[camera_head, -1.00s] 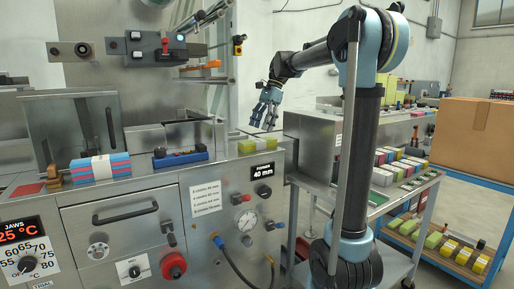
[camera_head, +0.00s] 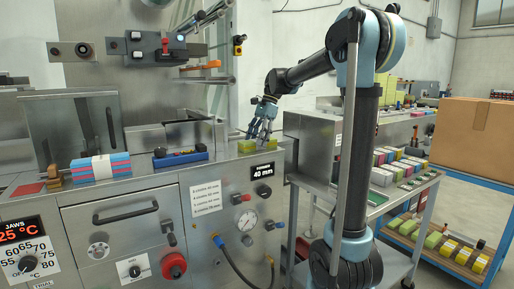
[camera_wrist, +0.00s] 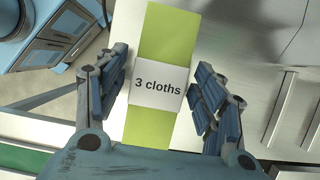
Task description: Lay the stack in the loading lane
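A lime-green cloth stack (camera_head: 246,147) with a white paper band lies at the right end of the machine's steel top. The wrist view shows the stack (camera_wrist: 156,120) from above, its band reading "3 cloths". My gripper (camera_head: 259,137) points down at the stack. In the wrist view my gripper (camera_wrist: 162,90) is open, one finger on each side of the banded middle, with gaps between fingers and stack. A pink and blue stack (camera_head: 101,168) with a white band lies on the machine's left part. I cannot tell for sure which surface is the loading lane.
A blue holder (camera_head: 180,158) with small items sits on the machine top between the two stacks. A raised steel box (camera_head: 170,135) stands behind it. A trolley (camera_head: 405,190) with several banded stacks and a cardboard box (camera_head: 473,132) are at the right.

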